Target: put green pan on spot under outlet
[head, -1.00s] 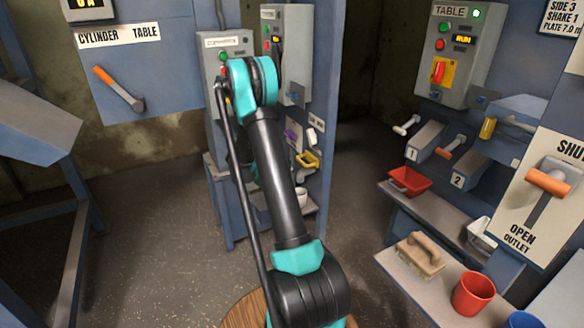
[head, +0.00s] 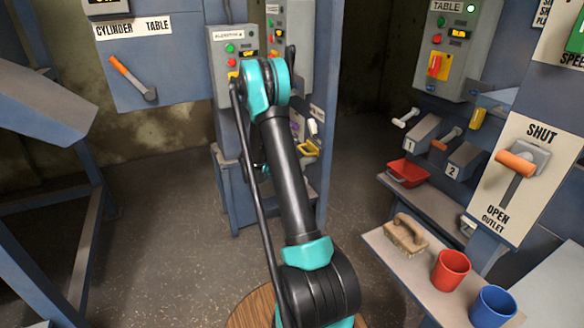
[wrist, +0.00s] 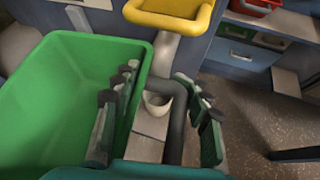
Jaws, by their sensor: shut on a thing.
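In the wrist view the green pan (wrist: 70,95) fills the left side, its open inside facing the camera. My gripper (wrist: 158,88) is shut on the pan, with one finger over the pan's right wall and the other to the right of it. The exact grip point is hard to see. A yellow trough (wrist: 170,14) is ahead, with a grey pipe and a whitish cup (wrist: 158,103) below it. In the head view my arm hides the gripper and the pan. I cannot make out the spot under the outlet.
A shelf on the right holds a red pan (head: 408,172); a lower ledge holds a brush (head: 405,236), a red mug (head: 451,270) and a blue mug (head: 492,306). The outlet lever panel (head: 517,180) stands above them. Open floor (head: 160,230) lies left of my arm.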

